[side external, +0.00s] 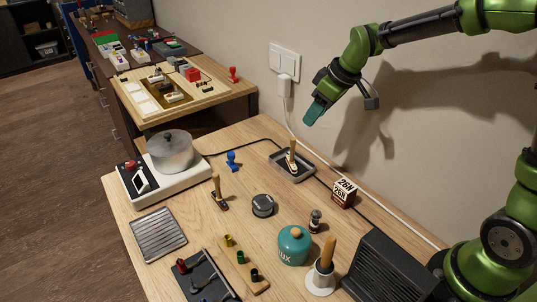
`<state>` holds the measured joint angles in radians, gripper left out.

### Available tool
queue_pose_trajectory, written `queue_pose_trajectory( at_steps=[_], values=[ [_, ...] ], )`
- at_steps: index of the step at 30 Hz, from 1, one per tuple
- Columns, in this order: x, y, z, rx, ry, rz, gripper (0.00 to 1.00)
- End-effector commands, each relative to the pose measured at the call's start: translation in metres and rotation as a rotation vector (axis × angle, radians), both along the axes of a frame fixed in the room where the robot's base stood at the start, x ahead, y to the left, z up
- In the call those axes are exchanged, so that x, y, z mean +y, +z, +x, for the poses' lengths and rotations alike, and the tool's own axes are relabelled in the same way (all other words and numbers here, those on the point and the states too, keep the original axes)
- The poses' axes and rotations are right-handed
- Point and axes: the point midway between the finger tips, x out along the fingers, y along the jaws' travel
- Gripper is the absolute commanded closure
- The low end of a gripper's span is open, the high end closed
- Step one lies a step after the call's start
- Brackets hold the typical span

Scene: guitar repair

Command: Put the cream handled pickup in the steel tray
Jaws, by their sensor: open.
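A pickup with an upright wooden handle (292,154) and what looks like a cream base stands inside a shallow grey steel-looking tray (309,174) near the wall. A second handled pickup (217,191), with a dark base, stands on the wooden table left of the tray. My gripper (314,112), with teal fingers, is open and in the air above and behind the tray, near the wall. It is well apart from both pickups. The gap between its fingers is hard to see from this side.
A ridged metal plate (158,235) lies at the table's left. A pot (170,152) stands on a white appliance. A teal jar (294,246), a date block (344,192) and a dark round tin (263,206) stand near the middle. A cable runs behind the grey tray.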

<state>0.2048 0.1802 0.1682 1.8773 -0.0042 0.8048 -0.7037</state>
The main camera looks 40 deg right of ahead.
Motion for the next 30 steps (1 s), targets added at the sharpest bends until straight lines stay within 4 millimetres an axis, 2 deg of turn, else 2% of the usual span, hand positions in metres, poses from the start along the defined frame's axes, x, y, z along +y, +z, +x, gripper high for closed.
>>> queue_pose_trajectory(
  at_steps=[1, 6, 10, 15, 18, 21, 30],
  values=[
    [0.003, 0.014, -0.014, -0.014, -0.034, 0.006, 0.56],
    [0.012, 0.049, -0.076, -0.051, -0.204, 0.071, 0.56],
    [0.017, 0.063, -0.126, -0.077, -0.340, 0.149, 0.56],
    [0.021, 0.066, -0.179, -0.101, -0.484, 0.263, 0.56],
    [0.023, 0.063, -0.198, -0.105, -0.539, 0.317, 0.56],
    [0.024, 0.061, -0.209, -0.106, -0.572, 0.349, 0.56],
    [0.024, 0.059, -0.213, -0.105, -0.587, 0.363, 0.56]
  ],
)
